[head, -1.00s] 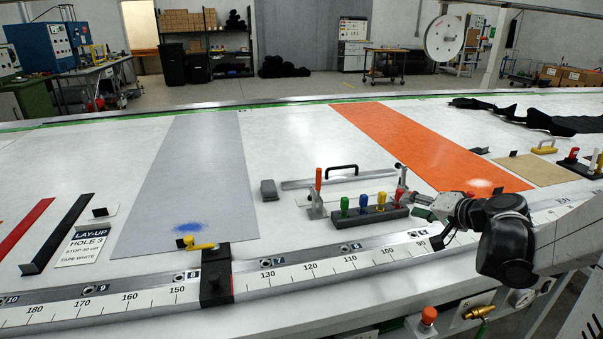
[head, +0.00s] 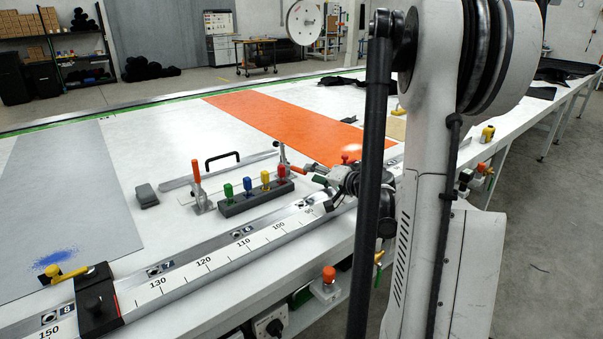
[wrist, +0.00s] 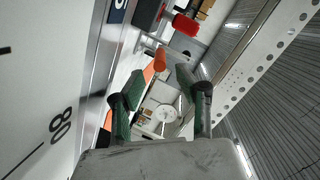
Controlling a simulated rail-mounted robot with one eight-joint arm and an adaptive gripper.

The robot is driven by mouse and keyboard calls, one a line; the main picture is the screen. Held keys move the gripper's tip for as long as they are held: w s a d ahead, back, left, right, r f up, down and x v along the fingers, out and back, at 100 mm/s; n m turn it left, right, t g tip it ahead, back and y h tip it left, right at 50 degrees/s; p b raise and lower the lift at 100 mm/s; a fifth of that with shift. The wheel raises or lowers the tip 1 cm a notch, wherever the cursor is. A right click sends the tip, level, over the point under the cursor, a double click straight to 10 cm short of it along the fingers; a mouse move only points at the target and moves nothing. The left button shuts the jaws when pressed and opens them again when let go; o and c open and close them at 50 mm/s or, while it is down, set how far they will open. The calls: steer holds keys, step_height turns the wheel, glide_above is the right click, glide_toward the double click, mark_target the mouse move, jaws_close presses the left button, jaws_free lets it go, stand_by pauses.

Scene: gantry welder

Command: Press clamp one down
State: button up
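A toggle clamp with an upright orange handle (head: 197,172) stands on the white table, left of a dark block (head: 255,197) holding green, blue, yellow and red-topped pegs. A second metal clamp-like piece with an orange-red part (head: 281,171) is behind the block's right end. I cannot tell which is clamp one. My gripper (head: 322,181) is at the front rail, right of the block and apart from the upright handle. In the wrist view my gripper (wrist: 156,92) has its green-padded fingers spread with nothing held. An orange rounded piece (wrist: 160,59) and a red piece (wrist: 186,24) lie beyond.
The numbered metal rail (head: 190,262) runs along the table's front edge, with a black stop block (head: 97,300) on it. A black-handled straight bar (head: 225,170) lies behind the pegs. An orange sheet (head: 270,120) and a grey sheet (head: 65,205) flank this area.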

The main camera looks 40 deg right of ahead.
mark_target(302, 171)
steer(key=x, duration=0.6)
jaws_close()
stand_by(0.3)
